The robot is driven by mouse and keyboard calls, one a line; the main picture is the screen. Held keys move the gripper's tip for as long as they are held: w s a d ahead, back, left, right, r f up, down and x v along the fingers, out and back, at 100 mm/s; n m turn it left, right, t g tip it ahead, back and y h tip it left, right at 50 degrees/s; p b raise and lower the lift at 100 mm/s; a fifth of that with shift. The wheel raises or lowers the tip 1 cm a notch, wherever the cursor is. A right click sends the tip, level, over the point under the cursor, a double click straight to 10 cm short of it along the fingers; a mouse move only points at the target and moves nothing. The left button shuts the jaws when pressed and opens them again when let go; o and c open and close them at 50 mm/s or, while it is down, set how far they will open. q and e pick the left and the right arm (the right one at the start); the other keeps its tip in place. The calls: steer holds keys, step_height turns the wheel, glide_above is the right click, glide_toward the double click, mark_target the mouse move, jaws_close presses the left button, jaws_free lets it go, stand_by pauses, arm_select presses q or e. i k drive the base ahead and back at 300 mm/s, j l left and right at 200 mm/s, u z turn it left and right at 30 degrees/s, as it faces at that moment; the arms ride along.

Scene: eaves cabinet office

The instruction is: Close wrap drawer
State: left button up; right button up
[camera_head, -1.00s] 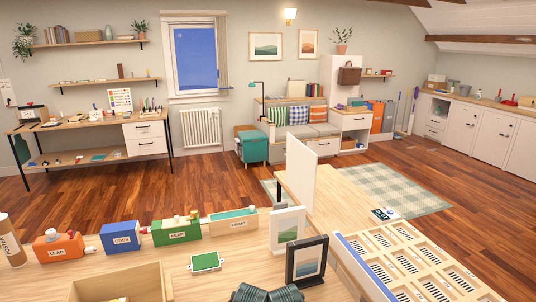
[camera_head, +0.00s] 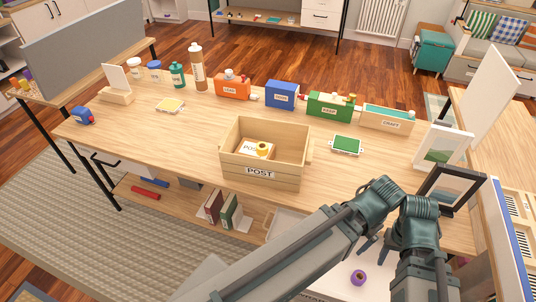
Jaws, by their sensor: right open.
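A drawer (camera_head: 335,277) stands pulled out under the front right of the wooden desk (camera_head: 200,140). Its pale inside shows, with a small purple roll (camera_head: 358,278) in it. My right gripper (camera_head: 375,249) is above the open drawer, close to the desk's front edge. Its dark fingers are apart, with nothing between them. I cannot tell whether it touches the drawer. My left gripper is not in view.
A wooden POST box (camera_head: 262,185) stands mid-desk. Orange (camera_head: 232,88), blue (camera_head: 281,96) and green (camera_head: 329,106) boxes line the back. A black picture frame (camera_head: 452,190) stands at the right, near my arm. Books (camera_head: 222,210) stand on the lower shelf.

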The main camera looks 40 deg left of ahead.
mark_target(336, 285)
steer(key=k+l+u, duration=0.1)
steer(key=l, duration=0.3)
steer(key=k+z, duration=0.2)
steer(key=k, duration=0.2)
steer(key=k+l+z, duration=0.2)
steer(key=k, duration=0.2)
steer(key=k+l+z, duration=0.25)
steer(key=k, duration=0.15)
steer(key=j, duration=0.1)
